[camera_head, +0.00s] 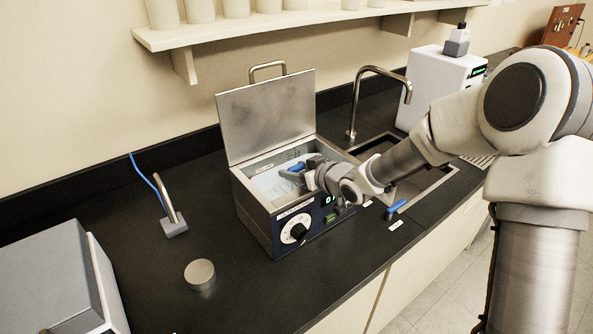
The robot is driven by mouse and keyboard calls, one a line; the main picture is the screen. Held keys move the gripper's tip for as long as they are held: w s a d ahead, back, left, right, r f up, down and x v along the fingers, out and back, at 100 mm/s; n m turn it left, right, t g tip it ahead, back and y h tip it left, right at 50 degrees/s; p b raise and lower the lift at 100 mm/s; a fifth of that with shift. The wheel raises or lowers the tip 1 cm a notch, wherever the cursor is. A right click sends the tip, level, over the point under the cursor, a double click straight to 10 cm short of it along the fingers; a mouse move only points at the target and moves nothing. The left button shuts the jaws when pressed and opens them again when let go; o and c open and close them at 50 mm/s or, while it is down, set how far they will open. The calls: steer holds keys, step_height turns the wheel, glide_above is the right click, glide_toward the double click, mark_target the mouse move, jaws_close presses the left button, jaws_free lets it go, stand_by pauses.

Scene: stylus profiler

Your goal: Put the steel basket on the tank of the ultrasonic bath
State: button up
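The ultrasonic bath (262,222) stands on the black counter. Its steel lid (265,115) is raised at the back, and its tank (268,183) is open with a pale, water-like surface inside. My gripper (296,170) is over the right part of the tank, reaching in from the right. A small blue piece (297,167) shows at its fingertips; I cannot tell whether it is a handle of the steel basket. No basket body can be made out; my gripper and wrist cover that part of the tank. Whether the fingers are closed is too small to tell.
A sink (425,182) with a tall faucet (354,110) lies right of the bath. A blue object (396,207) lies at the sink's front left corner. A metal cylinder (200,274) and a small stand with a blue cable (172,222) are on the left. A shelf (240,32) overhangs the back.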

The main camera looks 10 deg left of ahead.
steer(key=o, duration=0.3)
steer(key=shift+s+d+f, duration=0.1)
steer(key=shift+s+f, duration=0.05)
steer(key=shift+f, duration=0.3)
steer(key=shift+s+d+f, duration=0.1)
steer(key=shift+s+f, duration=0.05)
steer(key=shift+f, duration=0.25)
steer(key=shift+w+r+p, duration=0.1)
steer(key=shift+r+p, duration=0.45)
steer(key=shift+d+r, duration=0.2)
steer(key=shift+d, duration=0.05)
steer(key=v, duration=0.3)
steer(key=p+v, duration=0.1)
steer(key=v, duration=0.7)
steer(key=shift+a+r+p, duration=0.1)
steer(key=shift+r+p, duration=0.3)
